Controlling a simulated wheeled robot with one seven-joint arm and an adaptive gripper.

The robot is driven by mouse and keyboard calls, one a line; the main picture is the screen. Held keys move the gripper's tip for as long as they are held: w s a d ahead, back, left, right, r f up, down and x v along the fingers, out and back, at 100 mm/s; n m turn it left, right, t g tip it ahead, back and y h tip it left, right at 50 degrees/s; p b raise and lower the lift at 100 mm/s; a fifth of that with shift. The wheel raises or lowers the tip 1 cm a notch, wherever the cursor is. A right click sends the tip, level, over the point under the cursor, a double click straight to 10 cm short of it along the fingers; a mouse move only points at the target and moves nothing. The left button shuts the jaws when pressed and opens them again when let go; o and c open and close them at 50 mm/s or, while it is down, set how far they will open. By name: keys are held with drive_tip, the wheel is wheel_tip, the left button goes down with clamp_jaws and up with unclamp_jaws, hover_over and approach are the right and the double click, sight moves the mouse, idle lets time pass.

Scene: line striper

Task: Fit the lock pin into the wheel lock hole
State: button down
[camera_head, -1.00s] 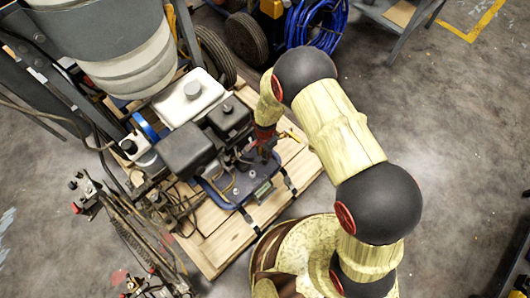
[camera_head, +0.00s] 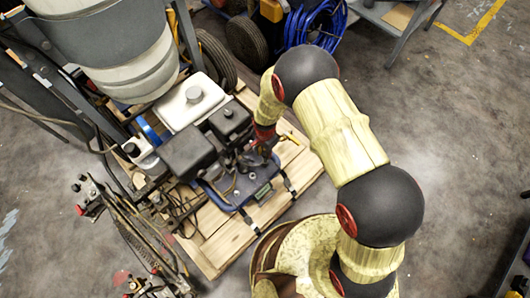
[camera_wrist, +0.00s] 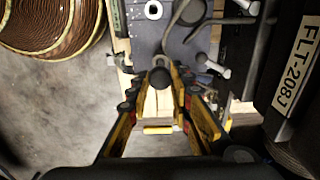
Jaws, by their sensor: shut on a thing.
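In the wrist view my gripper (camera_wrist: 160,78) has its yellow-sided fingers closed together on a small dark round-ended piece, which looks like the lock pin (camera_wrist: 159,76). It is over the edge of a blue-grey plate (camera_wrist: 172,42) of the line striper. In the head view my gripper (camera_head: 262,150) points down at the blue machine base (camera_head: 235,195), beside the engine (camera_head: 187,150). Most of the pin is hidden by the fingers. I cannot make out the wheel lock hole in either view.
The striper stands on a wooden pallet (camera_head: 224,240). A dark box labelled FLT-208J (camera_wrist: 297,65) is close on the right in the wrist view, with metal levers (camera_wrist: 215,65) near the fingers. A wheel (camera_head: 215,55) and blue hose (camera_head: 318,22) are behind. Floor on the right is open.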

drive_tip(key=shift+r+p, duration=1.15)
drive_tip(key=shift+r, duration=0.65)
